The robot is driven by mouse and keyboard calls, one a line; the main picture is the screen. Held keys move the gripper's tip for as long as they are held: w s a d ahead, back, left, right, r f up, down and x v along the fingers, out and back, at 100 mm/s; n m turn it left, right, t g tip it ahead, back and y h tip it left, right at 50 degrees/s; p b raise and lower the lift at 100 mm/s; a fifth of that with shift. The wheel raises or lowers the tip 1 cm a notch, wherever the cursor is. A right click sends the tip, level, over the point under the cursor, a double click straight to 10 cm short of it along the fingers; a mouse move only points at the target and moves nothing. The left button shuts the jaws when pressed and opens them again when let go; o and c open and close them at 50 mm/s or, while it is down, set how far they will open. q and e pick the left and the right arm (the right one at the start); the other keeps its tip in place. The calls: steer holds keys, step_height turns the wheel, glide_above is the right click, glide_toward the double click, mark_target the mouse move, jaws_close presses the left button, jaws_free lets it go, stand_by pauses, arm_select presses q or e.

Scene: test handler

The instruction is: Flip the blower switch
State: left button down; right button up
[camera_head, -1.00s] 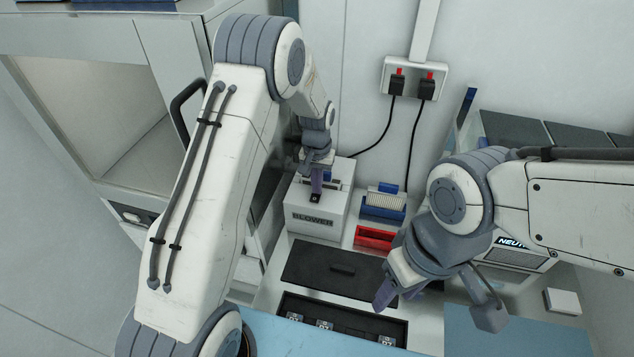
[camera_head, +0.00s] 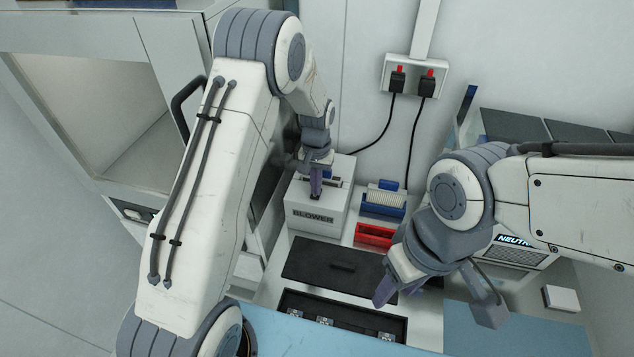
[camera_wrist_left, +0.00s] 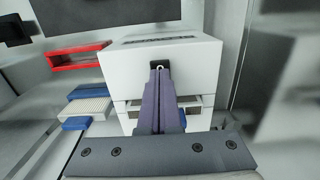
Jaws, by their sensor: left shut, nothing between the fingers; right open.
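The blower (camera_head: 320,210) is a white box labelled BLOWER, standing against the back wall in the head view. It also fills the middle of the left wrist view (camera_wrist_left: 205,56). A small dark switch (camera_wrist_left: 158,64) shows on its top, right at the tips of my left gripper. My left gripper (camera_head: 316,194) is shut with nothing held, pointing down at the top of the blower. Its fingers (camera_wrist_left: 160,75) cover part of the switch, so its position and any contact cannot be told. My right gripper (camera_head: 428,300) is open and empty, above the bench to the right.
A blue holder with a white ribbed top (camera_head: 383,200) and a red tray (camera_head: 374,235) stand right of the blower. A black plate (camera_head: 330,268) and a dark tray (camera_head: 340,318) lie in front. Two plugs (camera_head: 412,84) with hanging cords are on the wall.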

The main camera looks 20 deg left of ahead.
stand_by(0.3)
arm_select(q)
step_height(320, 180, up, 11)
steer(key=b, duration=0.3)
steer(key=shift+f, duration=0.2)
steer(key=shift+a, duration=0.1)
